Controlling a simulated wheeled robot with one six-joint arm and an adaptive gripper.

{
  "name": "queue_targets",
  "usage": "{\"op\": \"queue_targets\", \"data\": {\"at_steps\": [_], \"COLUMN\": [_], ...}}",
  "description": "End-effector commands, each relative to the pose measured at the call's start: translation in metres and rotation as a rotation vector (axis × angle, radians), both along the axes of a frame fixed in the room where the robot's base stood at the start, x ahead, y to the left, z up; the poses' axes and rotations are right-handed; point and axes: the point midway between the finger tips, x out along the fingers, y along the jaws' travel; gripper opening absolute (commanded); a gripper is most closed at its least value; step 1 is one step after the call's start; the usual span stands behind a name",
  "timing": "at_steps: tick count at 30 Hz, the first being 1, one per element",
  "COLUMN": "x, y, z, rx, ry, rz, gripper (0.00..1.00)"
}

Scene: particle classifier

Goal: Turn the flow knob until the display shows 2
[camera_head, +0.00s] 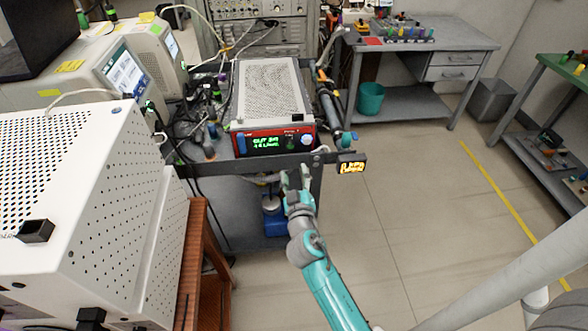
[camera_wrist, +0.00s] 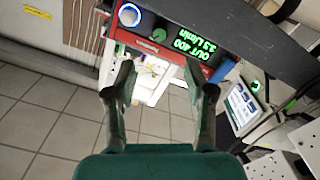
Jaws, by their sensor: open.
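The instrument (camera_head: 268,90) has a red-edged front panel with a display (camera_head: 268,143) in green text. In the wrist view the display (camera_wrist: 194,55) is rotated and seems to read "OUT 400" and "3.5 L/min". I cannot tell which is the flow knob. My gripper (camera_head: 294,174) is open and empty, below and in front of the panel, apart from both knobs. In the wrist view its fingers (camera_wrist: 160,82) point toward the panel.
Cables and tubes crowd the instrument's left side. A white perforated cabinet (camera_head: 75,190) stands left. Floor (camera_head: 400,210) to the right is open.

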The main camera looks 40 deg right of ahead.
Motion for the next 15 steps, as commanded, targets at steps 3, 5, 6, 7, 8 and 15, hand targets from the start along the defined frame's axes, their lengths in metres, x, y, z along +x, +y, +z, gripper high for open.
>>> {"op": "queue_targets", "data": {"at_steps": [3,5,6,7,8,15], "x": [-0.0013,-0.0012,-0.0011,-0.0011,-0.0011,0.0021], "y": [0.0006,0.0006,0.0005,0.0005,0.0005,-0.0011], "z": [0.0001,0.0001,0.0001,0.0001,0.0,0.0008], "rx": [0.0,0.0,0.0,0.0,0.0,0.134], "ry": [0.0,0.0,0.0,0.0,0.0,-0.091], "rz": [0.0,-0.001,-0.001,-0.001,0.0,-0.001], "gripper": [0.54,0.54,0.54,0.54,0.54,0.54]}}
